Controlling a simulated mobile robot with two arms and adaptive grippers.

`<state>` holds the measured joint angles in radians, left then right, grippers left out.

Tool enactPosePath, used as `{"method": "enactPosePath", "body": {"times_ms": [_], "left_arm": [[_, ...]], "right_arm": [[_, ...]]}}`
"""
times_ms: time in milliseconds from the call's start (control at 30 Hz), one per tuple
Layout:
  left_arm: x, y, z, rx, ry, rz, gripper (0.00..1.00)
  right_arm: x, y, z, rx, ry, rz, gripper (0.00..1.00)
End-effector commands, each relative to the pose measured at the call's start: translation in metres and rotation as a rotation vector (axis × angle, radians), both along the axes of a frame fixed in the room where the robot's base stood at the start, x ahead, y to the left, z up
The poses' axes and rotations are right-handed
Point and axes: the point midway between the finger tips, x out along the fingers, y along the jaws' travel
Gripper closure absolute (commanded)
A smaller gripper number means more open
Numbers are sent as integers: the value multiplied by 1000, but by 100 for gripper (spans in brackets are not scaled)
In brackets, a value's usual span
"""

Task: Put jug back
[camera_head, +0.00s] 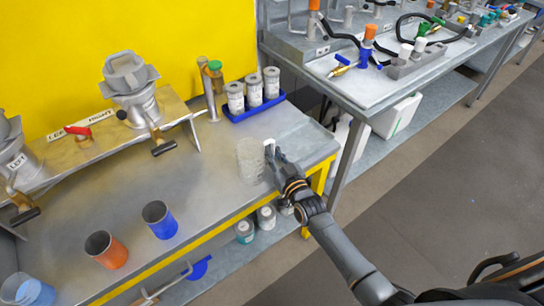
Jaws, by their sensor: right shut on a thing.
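A clear, see-through jug (250,162) is upright at the right part of the workbench, near its front right corner. My right gripper (272,158) reaches it from the right and is shut on the jug's handle side. The fingers hide part of the handle. I cannot tell whether the jug's base rests on the bench or is slightly above it. My left gripper is not in view.
A blue tray (257,111) with several grey containers is behind the jug. A blue cup (159,220) and an orange cup (106,250) stand to the left. A drum agitator (132,82) is at the back. The bench (205,170) is clear left of the jug.

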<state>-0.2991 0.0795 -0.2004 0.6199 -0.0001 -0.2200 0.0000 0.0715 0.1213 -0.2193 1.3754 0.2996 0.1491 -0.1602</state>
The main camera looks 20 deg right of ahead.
Motion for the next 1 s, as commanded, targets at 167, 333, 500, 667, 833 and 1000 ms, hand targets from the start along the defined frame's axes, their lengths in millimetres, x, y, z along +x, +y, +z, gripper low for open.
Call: {"method": "enactPosePath", "body": {"times_ms": [167, 333, 500, 667, 833, 1000], "left_arm": [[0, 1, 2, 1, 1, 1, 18], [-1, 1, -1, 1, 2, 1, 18], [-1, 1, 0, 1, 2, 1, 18], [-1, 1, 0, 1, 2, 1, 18], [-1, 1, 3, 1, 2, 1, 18], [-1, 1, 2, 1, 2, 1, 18]], "right_arm": [[0, 0, 2, -1, 0, 0, 100], [0, 0, -1, -1, 0, 0, 86], [0, 0, -1, -1, 1, 0, 66], [0, 0, -1, -1, 1, 0, 66], [-3, 0, 2, -1, 2, 0, 66], [-31, -5, 0, 0, 3, 1, 66]]}}
